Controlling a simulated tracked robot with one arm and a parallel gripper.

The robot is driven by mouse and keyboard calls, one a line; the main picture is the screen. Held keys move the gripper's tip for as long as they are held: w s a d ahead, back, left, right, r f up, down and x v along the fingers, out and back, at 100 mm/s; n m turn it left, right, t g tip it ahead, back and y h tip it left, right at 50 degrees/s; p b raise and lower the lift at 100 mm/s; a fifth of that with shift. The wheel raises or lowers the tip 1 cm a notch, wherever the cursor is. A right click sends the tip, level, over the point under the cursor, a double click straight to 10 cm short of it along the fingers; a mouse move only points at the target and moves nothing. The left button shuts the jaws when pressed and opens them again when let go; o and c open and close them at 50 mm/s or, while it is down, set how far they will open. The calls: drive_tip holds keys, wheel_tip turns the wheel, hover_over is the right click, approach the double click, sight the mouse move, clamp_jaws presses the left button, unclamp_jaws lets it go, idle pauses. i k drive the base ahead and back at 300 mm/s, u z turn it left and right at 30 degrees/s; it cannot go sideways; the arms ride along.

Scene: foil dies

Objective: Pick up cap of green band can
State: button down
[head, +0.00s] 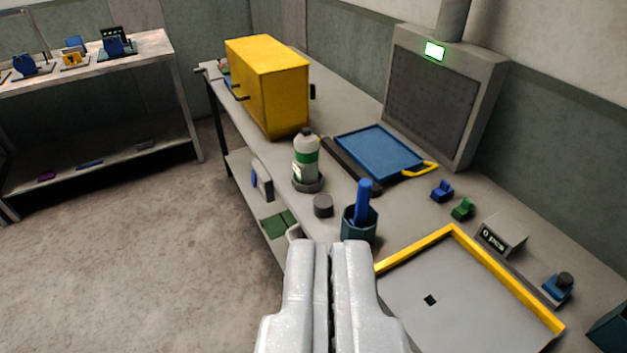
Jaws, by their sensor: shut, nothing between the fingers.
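The green band can (306,163) is a pale bottle with a green band, standing upright in a dark round base (308,184) on the workbench. Its top (305,134) is greyish; I cannot tell whether that is a cap. A short dark grey cylinder (323,205), cap-like, sits on the bench just in front of the can, apart from it. My gripper (328,245) is shut and empty, at the bottom centre, nearer the camera than the cylinder and the can. No part of the can's front is hidden by it.
A dark blue cup (359,226) with a blue-handled item (362,200) stands right of the cylinder. A yellow-edged tray (490,283) lies at front right. A yellow box (268,88), blue tray (378,152) and grey screen unit (435,95) stand farther back. Open floor (140,250) is left.

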sight(323, 202)
drive_tip(key=u, duration=0.5)
drive_tip(key=k, duration=0.55)
drive_tip(key=u, duration=0.85)
drive_tip(key=k, duration=0.8)
drive_tip(key=u, duration=0.6)
drive_tip(key=i, duration=0.95)
drive_tip(key=z, duration=0.3)
drive_tip(key=i, duration=1.4)
drive_tip(key=z, duration=1)
drive_tip(key=i, duration=1.05)
drive_tip(key=z, duration=1.1)
drive_tip(key=i, duration=0.6)
drive_tip(key=z, duration=0.35)
drive_tip(key=k, duration=0.45)
